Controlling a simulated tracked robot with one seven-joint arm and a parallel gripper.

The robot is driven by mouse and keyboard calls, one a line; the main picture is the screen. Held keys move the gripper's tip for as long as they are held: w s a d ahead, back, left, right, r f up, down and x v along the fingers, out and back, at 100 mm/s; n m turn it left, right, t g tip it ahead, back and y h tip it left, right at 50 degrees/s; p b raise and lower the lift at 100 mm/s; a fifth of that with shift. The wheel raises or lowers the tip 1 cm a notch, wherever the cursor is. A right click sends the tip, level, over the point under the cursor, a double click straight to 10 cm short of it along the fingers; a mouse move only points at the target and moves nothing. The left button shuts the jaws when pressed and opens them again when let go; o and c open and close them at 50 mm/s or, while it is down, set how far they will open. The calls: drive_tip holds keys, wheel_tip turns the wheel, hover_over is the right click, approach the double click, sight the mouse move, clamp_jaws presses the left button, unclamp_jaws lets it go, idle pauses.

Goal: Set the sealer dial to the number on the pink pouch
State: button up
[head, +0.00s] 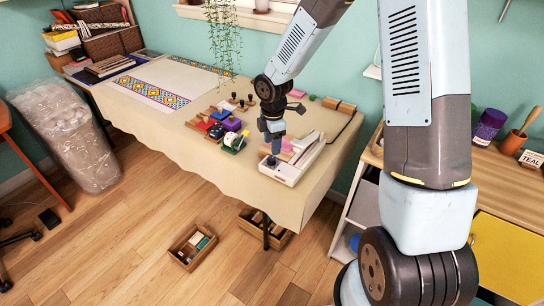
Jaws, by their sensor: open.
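The sealer is a long white device (293,172) with a raised arm, near the front right of the cloth-covered table. My gripper (271,153) points straight down over its left front end, where a small dark round spot shows. I cannot tell whether the gripper touches it. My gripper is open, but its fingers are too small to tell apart. The dial and its setting cannot be made out. A small pink item (287,146) lies beside the sealer, partly behind my gripper, and another pink item (297,93) lies farther back. Neither shows a readable number.
Left of the sealer, the table (188,124) holds a green-and-white object (234,142), a purple item (231,124) and several dark-handled stamps. A hanging plant (222,40) trails behind. A wooden box (192,247) stands on the floor. A side counter with a purple jar (489,127) is at right.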

sight(272, 158)
wheel_tip(272, 158, down, 7)
drive_tip(key=shift+w+r, duration=0.1)
drive_tip(key=shift+r, duration=0.05)
idle(0.4)
drive_tip(key=shift+a, duration=0.1)
drive_tip(key=c, duration=1)
